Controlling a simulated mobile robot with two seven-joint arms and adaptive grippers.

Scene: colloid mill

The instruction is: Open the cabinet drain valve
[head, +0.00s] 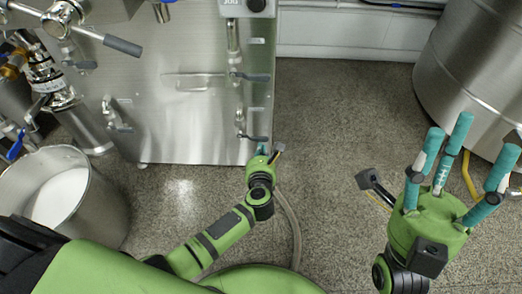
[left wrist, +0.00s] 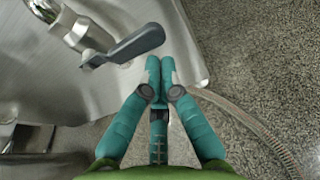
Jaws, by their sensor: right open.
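The steel cabinet (head: 185,95) fills the upper left of the head view. A valve with a dark lever handle (head: 252,138) sits low at its right edge, probably the cabinet drain valve. In the left wrist view the grey lever (left wrist: 132,46) slants up to the right from a steel valve body. My left gripper (head: 262,152) is just below the lever. In the left wrist view its teal fingers (left wrist: 160,72) are drawn together, with nothing seen between them, just right of and below the lever's end. My right gripper (head: 459,150) is open and empty over the floor.
Another lever valve (head: 250,77) sits higher on the same edge, and one (head: 118,120) is further left. A bucket with white contents (head: 112,205) stands at left. A hose (head: 294,225) lies beside my left arm. A large steel tank (head: 480,65) stands at right.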

